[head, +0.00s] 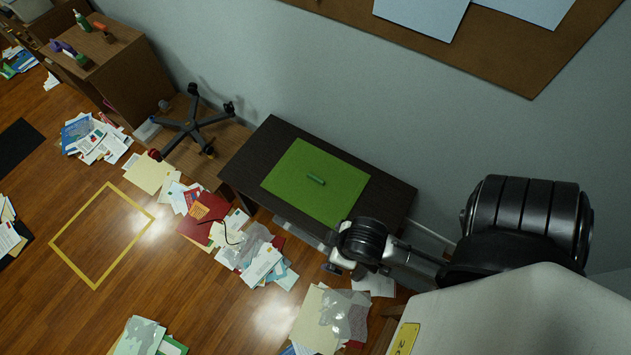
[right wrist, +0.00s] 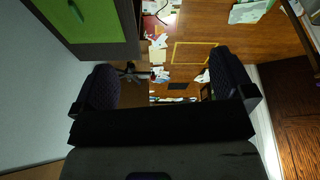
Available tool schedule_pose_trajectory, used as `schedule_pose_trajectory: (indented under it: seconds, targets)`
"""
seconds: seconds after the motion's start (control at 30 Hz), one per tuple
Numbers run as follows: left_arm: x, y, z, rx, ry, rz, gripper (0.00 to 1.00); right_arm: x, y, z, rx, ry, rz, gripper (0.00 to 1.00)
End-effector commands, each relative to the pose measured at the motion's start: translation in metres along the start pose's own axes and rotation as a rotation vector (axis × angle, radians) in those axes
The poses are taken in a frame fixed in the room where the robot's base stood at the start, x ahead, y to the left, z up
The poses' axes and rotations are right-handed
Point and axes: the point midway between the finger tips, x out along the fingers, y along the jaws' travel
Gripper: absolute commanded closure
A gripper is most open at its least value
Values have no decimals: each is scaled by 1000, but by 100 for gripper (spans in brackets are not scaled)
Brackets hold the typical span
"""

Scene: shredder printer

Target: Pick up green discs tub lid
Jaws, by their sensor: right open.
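A small dark green cylinder-like object (head: 316,180) lies on the green mat (head: 290,170) on the dark table. It also shows in part at the top left of the right wrist view (right wrist: 76,11). I cannot tell whether it is the discs tub, and I can make out no separate lid. My right gripper (head: 337,266) is near the table's front right edge, apart from the green object. In the right wrist view its two dark fingers (right wrist: 163,86) are wide apart with nothing between them. My left gripper is not in view.
Papers and folders (head: 210,215) litter the wooden floor before the dark table (head: 262,140). An upturned chair base (head: 190,125) stands left of it. A wooden cabinet (head: 115,65) is farther left. A yellow taped square (head: 70,262) encloses clear floor. The wall is close behind the table.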

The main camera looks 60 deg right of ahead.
Motion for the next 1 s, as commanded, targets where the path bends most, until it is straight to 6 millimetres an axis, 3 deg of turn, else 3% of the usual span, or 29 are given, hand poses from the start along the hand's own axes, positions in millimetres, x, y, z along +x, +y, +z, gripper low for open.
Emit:
schedule_pose_trajectory:
  seconds: [0.1,0.63,1.0]
  targets:
    - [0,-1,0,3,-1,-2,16,0,0,-1,0,2,1,1]
    - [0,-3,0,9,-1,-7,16,0,0,-2,3,5,0,51]
    - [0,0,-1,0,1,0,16,0,0,-1,3,2,0,51]
